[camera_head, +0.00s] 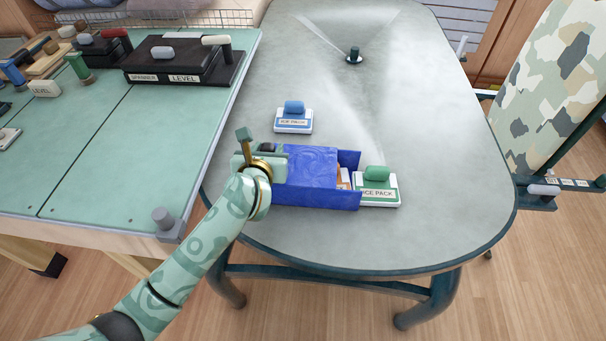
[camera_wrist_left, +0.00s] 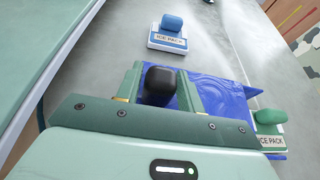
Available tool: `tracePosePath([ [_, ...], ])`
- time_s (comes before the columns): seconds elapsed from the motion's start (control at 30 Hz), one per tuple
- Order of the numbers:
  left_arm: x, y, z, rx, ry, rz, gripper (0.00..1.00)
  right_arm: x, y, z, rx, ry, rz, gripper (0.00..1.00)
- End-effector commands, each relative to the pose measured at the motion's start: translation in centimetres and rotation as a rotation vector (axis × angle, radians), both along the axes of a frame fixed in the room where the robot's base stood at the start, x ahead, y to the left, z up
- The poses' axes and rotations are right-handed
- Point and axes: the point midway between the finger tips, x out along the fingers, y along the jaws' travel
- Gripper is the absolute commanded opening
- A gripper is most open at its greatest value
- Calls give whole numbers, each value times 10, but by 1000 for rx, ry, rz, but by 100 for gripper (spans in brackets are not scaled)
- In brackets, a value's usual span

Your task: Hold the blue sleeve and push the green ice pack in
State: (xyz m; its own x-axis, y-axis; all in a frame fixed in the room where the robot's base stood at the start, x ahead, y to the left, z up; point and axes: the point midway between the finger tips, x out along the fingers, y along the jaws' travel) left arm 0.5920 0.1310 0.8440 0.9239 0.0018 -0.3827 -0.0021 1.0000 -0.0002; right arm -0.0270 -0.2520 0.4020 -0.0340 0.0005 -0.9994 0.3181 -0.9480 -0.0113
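The blue sleeve (camera_head: 308,178) lies on the grey table, its open end facing right. My left gripper (camera_head: 262,160) is at its left end, with its fingers on both sides of the sleeve's black knob (camera_wrist_left: 160,82), and appears shut on it. The green ice pack (camera_head: 378,194), a white labelled block with a green grip, lies at the sleeve's right end. I cannot tell whether its near edge is inside. My right gripper is in neither view.
A blue ice pack (camera_head: 293,122) stands on the grey table (camera_head: 440,150) behind the sleeve. A small dark post (camera_head: 354,56) stands farther back. A green-topped workbench (camera_head: 130,150) with tools adjoins at left. A camouflage chair (camera_head: 550,90) is at right. The table right of the green pack is clear.

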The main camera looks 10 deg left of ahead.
Motion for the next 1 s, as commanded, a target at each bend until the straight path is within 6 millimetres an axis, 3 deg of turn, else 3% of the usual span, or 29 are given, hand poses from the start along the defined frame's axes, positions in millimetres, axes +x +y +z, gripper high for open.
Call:
tracePosePath([
  [0.03,0,0,0,0,0,0,23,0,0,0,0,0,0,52],
  [0.1,0,0,0,0,0,0,4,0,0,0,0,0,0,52],
  [1.0,-1,0,-2,0,2,0,4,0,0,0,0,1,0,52],
])
